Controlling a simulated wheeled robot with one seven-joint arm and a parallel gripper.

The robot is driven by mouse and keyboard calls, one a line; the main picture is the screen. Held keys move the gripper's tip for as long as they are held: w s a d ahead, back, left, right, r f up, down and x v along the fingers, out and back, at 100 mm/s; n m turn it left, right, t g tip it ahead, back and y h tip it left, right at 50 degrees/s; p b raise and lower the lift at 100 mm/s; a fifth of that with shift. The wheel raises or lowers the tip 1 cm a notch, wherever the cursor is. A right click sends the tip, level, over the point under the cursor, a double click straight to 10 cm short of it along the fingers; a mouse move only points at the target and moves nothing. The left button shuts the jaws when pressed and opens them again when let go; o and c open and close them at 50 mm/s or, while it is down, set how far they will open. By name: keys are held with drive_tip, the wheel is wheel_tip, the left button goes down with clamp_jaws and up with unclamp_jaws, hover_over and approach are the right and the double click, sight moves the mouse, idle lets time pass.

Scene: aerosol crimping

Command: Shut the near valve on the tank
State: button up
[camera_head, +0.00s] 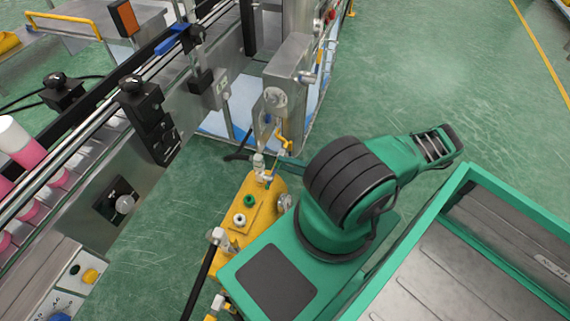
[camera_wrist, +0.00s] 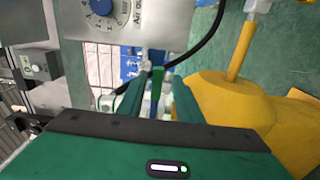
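The yellow tank (camera_head: 262,190) stands on the floor left of my green arm, with fittings on top. A valve fitting (camera_head: 221,238) with a black hose is at its near side, and another fitting (camera_head: 260,163) is at its far end. The tank's yellow body (camera_wrist: 225,100) fills the right of the wrist view. My gripper (camera_wrist: 157,98) shows two green fingers standing apart. A narrow green upright piece (camera_wrist: 157,82) shows between them, and I cannot tell whether it is a valve handle. Pale metal fittings sit behind the fingers, partly hidden.
A steel machine cabinet (camera_head: 291,66) stands beyond the tank; its dial (camera_wrist: 101,7) shows in the wrist view. The conveyor line (camera_head: 80,150) with pink cans runs along the left. A green-edged cart (camera_head: 440,222) is at the lower right. Open floor lies at the upper right.

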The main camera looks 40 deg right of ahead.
drive_tip(key=v, duration=1.1)
idle(0.4)
